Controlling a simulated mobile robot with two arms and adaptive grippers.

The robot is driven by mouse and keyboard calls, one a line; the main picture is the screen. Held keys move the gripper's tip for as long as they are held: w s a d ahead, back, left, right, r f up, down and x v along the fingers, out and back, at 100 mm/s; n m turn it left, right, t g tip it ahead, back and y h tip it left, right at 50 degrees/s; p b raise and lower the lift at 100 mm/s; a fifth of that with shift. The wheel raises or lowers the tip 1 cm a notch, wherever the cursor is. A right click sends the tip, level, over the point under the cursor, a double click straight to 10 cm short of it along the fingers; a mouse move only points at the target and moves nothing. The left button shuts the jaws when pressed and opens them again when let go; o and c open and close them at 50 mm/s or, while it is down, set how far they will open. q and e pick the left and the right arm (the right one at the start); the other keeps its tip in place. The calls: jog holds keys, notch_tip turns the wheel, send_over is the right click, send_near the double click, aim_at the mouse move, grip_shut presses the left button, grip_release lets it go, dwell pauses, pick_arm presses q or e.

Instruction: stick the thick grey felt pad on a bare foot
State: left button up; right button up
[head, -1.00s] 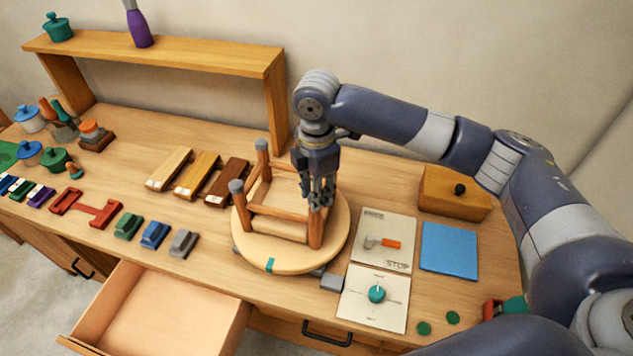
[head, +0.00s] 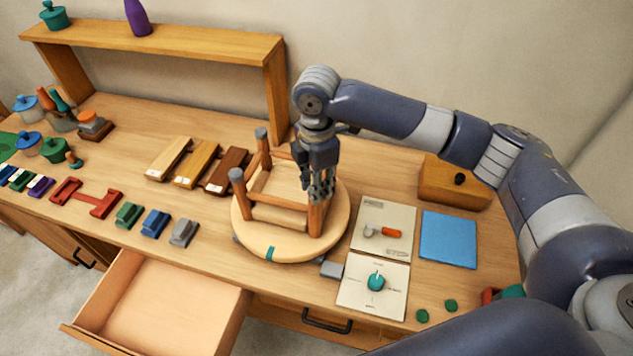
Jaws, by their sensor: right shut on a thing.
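A wooden stool (head: 279,212) stands upside down on a round pale wooden disc (head: 292,244), legs pointing up. Its left leg (head: 237,175) and back leg (head: 262,134) end in grey caps. My right gripper (head: 321,197) points down at the top of the front right leg (head: 315,220), its fingers shut around that end. The thick grey felt pad seems to be between the fingers, but they hide most of it. Whether the pad touches the foot cannot be told. The fourth leg is largely hidden behind the gripper. My left gripper is out of view.
A grey block (head: 331,269) lies beside the disc. Cards (head: 385,228), a blue mat (head: 449,239) and a wooden box (head: 455,182) are to the right. Coloured blocks (head: 155,223) and wood strips (head: 197,170) are left. An open drawer (head: 165,307) juts out in front.

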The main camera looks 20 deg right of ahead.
jog(key=shift+f, duration=0.2)
dwell(0.4)
jog(key=o, duration=0.7)
jog(key=shift+o, duration=0.2)
jog(key=o, duration=0.3)
jog(key=shift+r, duration=3.45)
